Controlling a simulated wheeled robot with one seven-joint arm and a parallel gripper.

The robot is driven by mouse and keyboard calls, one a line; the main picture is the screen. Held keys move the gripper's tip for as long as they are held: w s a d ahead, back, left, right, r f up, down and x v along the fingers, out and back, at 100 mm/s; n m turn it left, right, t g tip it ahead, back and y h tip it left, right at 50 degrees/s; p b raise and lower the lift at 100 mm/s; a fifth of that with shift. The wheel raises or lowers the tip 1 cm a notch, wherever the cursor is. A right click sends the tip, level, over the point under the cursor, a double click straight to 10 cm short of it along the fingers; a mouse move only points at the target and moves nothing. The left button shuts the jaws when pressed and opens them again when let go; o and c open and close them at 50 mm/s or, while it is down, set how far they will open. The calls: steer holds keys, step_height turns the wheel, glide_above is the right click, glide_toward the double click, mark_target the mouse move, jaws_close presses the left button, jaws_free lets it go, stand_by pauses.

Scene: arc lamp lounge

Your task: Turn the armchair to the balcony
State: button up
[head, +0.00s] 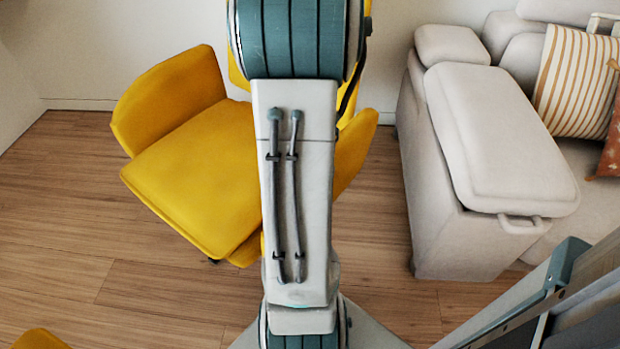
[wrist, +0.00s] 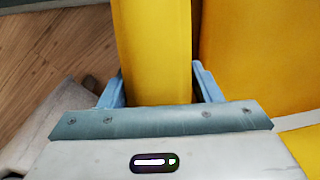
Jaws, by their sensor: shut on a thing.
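The yellow armchair (head: 195,165) stands on the wood floor near the back wall in the head view. Its seat faces the lower left of the picture, and my arm hides part of its right side. In the wrist view, one yellow upright part of it, which looks like an armrest (wrist: 153,45), lies between the blue fingers of my gripper (wrist: 160,88). The gripper is shut on it. The wide seat (wrist: 258,50) shows to the right of it. My gripper is hidden behind my arm in the head view. I cannot make out the balcony.
A pale grey sofa (head: 440,235) with a striped cushion (head: 575,80) stands close on the right. Another yellow thing (head: 40,340) shows at the bottom left edge. The wood floor (head: 60,230) left of the armchair is clear. A white wall (head: 100,50) is behind.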

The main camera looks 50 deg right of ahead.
steer(key=shift+a+m, duration=0.3)
steer(key=shift+a, duration=0.25)
steer(key=shift+w, duration=0.1)
steer(key=o, duration=1.4)
steer(key=r+p, duration=0.2)
steer(key=r, duration=0.2)
steer(key=s+r+p, duration=0.1)
steer(key=r+p, duration=0.1)
steer(key=r, duration=0.3)
steer(key=r+p, duration=0.2)
steer(key=r, duration=0.2)
steer(key=shift+s+r, duration=0.3)
steer(key=shift+r, duration=0.05)
